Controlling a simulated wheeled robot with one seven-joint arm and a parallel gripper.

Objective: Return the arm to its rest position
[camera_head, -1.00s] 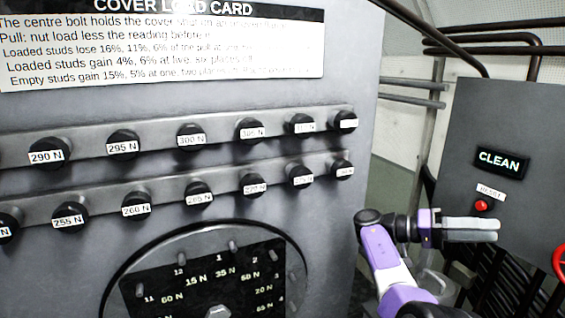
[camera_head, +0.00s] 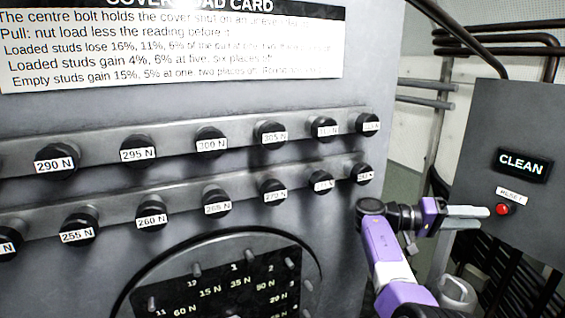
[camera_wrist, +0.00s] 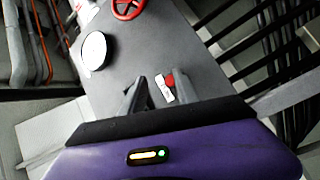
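My purple arm (camera_head: 385,250) reaches up from the lower right of the head view. My gripper (camera_head: 468,215) points right, towards the grey panel with the red RESET button (camera_head: 502,210). Its grey fingertips appear close together with nothing between them. In the wrist view the two fingers (camera_wrist: 140,92) converge at their tips, just left of the red button (camera_wrist: 170,80) and its white label. Whether the fingertips touch the panel cannot be told.
A large grey cabinet with two rows of black labelled knobs (camera_head: 210,140) and a round stud cover (camera_head: 215,280) fills the left. The panel bears a CLEAN sign (camera_head: 521,165). The wrist view shows a red handwheel (camera_wrist: 127,8) and a white round gauge (camera_wrist: 94,51).

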